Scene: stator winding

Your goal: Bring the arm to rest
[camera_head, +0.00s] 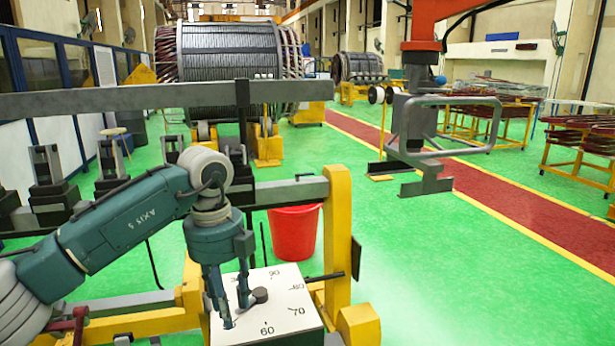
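My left arm (128,215) comes in from the left, teal with pale joints, and bends down at the wrist. My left gripper (236,312) points down over the near left part of a white dial box (285,322). Its two fingers are apart with nothing seen between them. A dark round knob (260,295) on the box top is just right of the fingers; whether they touch it I cannot tell. The dial figures 60, 70, 80 and 90 show, and the gripper hides the left part of the dial. My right gripper is not in view.
A yellow and grey frame (338,240) stands around the box, with a long grey beam (130,100) across the left. A red bucket (294,232) is behind the box. A large stator (228,52) stands farther back. Green floor (450,275) on the right is clear.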

